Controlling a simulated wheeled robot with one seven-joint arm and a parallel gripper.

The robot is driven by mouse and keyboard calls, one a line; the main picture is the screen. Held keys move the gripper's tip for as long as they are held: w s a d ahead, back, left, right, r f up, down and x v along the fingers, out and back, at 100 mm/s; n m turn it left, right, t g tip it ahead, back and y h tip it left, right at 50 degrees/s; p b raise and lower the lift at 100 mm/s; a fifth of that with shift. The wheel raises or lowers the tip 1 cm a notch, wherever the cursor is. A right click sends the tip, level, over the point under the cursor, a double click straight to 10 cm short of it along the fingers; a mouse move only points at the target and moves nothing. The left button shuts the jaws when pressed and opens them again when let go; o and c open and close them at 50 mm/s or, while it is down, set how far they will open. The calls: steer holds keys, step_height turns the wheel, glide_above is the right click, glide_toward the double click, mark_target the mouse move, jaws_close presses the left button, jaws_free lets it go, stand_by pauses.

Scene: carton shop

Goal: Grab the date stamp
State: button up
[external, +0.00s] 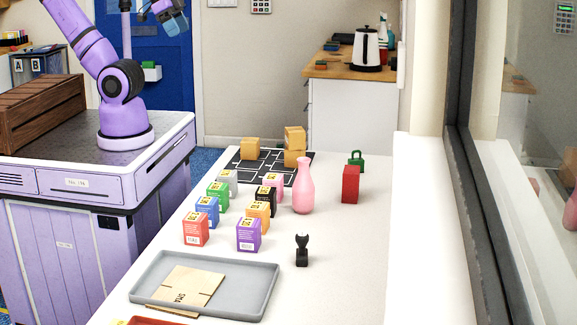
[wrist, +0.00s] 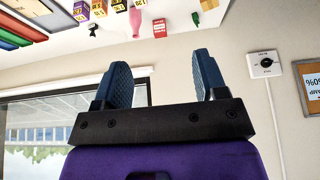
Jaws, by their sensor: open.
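The date stamp (external: 302,250) is a small black stamp standing upright on the white table, right of the purple carton. It also shows small in the wrist view (wrist: 93,30), near the top left. My gripper shows in the wrist view (wrist: 165,80) with its two blue fingers apart and nothing between them. In the external view only part of my gripper (external: 172,16) shows, at the top edge, raised high and far from the stamp.
Several small coloured cartons (external: 248,234) stand left of the stamp. A pink vase (external: 304,188) and a red box (external: 350,184) stand behind it. A grey tray (external: 258,300) holding flat cardboard lies in front. The table right of the stamp is clear up to the window ledge.

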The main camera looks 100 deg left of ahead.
steer(key=w+d+r+m+g, duration=0.1)
steer(key=w+d, duration=0.4)
steer(key=w, duration=0.7)
steer(key=w+d+r+m+g, duration=0.15)
steer(key=w+d, duration=0.35)
steer(key=w, duration=0.7)
steer(key=m+g, duration=0.3)
steer(key=m, duration=0.2)
glide_above(302, 234)
step_height(302, 234, down, 32)
steer(key=f, duration=0.5)
steer(key=shift+w+f, duration=0.2)
steer(key=shift+f, duration=0.2)
steer(key=shift+s+a+f, duration=0.1)
steer(key=shift+f, duration=1.25)
steer(key=shift+s+f, duration=0.1)
steer(key=shift+f, duration=1.25)
steer(key=c, duration=1)
